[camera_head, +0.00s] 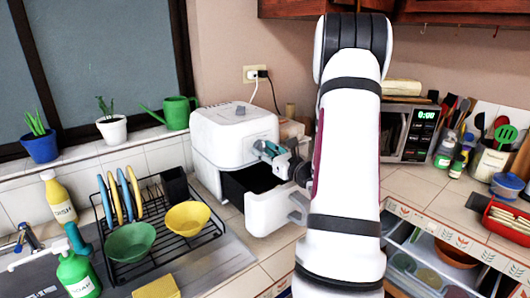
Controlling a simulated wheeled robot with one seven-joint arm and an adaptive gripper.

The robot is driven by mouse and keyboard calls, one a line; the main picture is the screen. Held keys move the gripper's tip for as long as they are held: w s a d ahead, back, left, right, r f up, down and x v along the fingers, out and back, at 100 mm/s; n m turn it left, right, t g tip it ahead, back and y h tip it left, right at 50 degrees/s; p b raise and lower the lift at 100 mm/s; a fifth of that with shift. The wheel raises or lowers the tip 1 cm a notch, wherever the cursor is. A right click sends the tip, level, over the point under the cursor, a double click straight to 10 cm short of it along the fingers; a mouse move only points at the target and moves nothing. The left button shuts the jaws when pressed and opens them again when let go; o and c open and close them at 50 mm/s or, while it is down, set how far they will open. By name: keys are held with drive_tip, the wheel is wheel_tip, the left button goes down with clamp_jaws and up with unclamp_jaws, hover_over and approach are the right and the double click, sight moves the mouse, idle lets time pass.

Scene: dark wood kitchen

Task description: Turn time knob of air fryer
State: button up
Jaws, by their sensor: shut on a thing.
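The white air fryer (218,135) stands on the tiled counter, left of my arm. Its basket drawer (272,211) is pulled partly out, with the dark inside of the basket showing. My gripper (262,149) is at the upper front face of the air fryer, above the open drawer. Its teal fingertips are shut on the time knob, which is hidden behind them. My white arm comes down across the middle of the view and hides part of the counter behind it.
A black dish rack (175,237) with a green bowl (130,241) and a yellow bowl (187,217) stands to the left. A microwave (415,128) is at the right, behind my arm. A plugged-in cord runs behind the air fryer. Bare counter lies in front of the drawer.

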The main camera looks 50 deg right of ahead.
drive_tip(key=shift+m, duration=0.3)
drive_tip(key=m, duration=0.3)
drive_tip(key=shift+a+m, duration=0.1)
drive_tip(key=shift+m, duration=0.2)
drive_tip(key=shift+a+m+p, duration=0.1)
drive_tip(key=shift+m+p, duration=0.8)
drive_tip(key=shift+m, duration=1.4)
drive_tip(key=o, duration=1.1)
drive_tip(key=shift+s, duration=0.1)
drive_tip(key=v, duration=1.1)
drive_tip(key=shift+s, duration=0.4)
